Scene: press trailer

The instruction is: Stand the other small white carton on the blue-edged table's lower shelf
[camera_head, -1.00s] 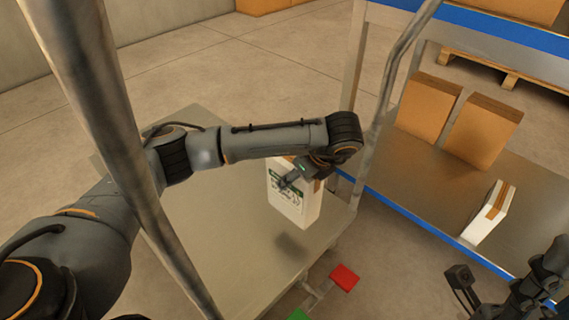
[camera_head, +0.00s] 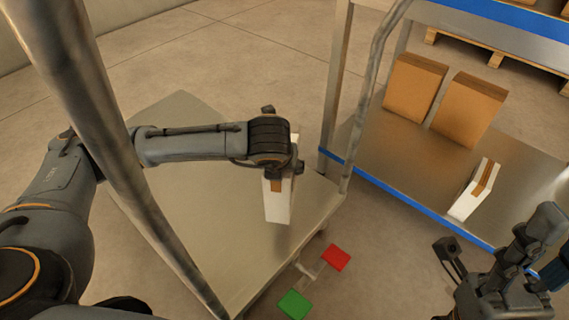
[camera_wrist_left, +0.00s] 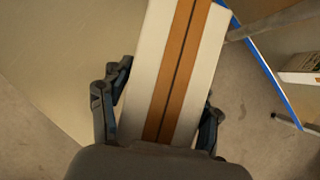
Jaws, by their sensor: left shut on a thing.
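My left gripper (camera_wrist_left: 160,105) is shut on a small white carton (camera_head: 277,208) with a brown tape stripe, its fingers on two opposite sides. The carton also fills the top middle of the left wrist view (camera_wrist_left: 195,55). In the head view it hangs over the right part of a low grey platform, its top partly hidden by my wrist.
Two brown boxes (camera_head: 414,87) (camera_head: 467,108) stand at the back of the lower shelf. A metal post and rail rise between the platform (camera_head: 190,200) and the shelf. Red (camera_head: 336,257) and green (camera_head: 294,304) pedals lie low in front. The shelf's left part is bare.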

